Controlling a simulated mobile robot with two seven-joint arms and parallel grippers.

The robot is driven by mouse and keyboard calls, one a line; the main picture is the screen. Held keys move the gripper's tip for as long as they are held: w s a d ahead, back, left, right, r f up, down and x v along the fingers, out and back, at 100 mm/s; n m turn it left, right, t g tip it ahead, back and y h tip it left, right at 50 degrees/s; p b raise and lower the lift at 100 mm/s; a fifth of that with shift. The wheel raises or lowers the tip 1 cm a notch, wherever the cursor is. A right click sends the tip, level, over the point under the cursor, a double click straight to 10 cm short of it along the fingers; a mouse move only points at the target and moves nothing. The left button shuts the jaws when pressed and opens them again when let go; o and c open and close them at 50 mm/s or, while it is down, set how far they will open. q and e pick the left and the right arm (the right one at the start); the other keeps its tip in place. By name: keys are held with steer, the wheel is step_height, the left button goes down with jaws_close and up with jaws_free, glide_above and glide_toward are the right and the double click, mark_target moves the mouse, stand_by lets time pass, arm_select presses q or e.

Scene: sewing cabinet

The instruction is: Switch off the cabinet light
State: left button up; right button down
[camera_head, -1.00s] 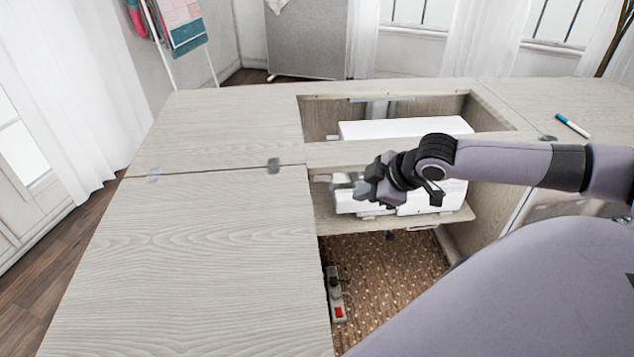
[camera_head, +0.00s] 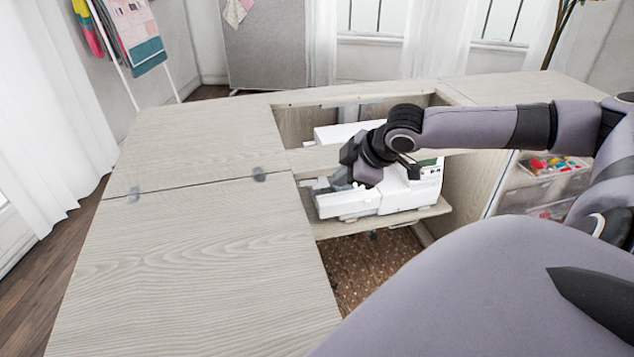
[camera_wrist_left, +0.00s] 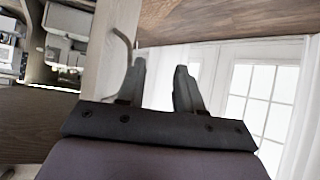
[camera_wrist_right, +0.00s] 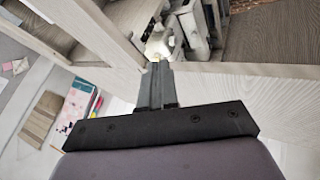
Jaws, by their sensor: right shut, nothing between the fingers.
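A white sewing machine (camera_head: 345,203) sits in the open well of the wooden cabinet (camera_head: 200,240). My right gripper (camera_head: 322,186) is over the left end of the machine, below the wooden crossbar; its fingers are shut and empty. In the right wrist view the shut fingertips (camera_wrist_right: 157,68) point at a pale, bright part (camera_wrist_right: 158,44) of the machine; I cannot tell whether they touch it. No cabinet light switch can be made out clearly. My left gripper (camera_wrist_left: 160,70) shows only in the left wrist view, open and empty.
The cabinet's left top panel is clear. A clear drawer (camera_head: 545,175) with colourful items is at the right. The opening below the machine shelf shows a brown patterned floor (camera_head: 375,260). A rack with cloths (camera_head: 135,35) stands at the back left.

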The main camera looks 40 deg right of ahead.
mark_target(308, 183)
steer(key=shift+w+f, duration=0.1)
steer(key=w+d+f+b, duration=0.2)
steer(key=w+f, duration=0.5)
steer(key=w, duration=0.2)
steer(key=shift+f+b, duration=0.3)
steer(key=shift+f, duration=0.1)
stand_by(0.3)
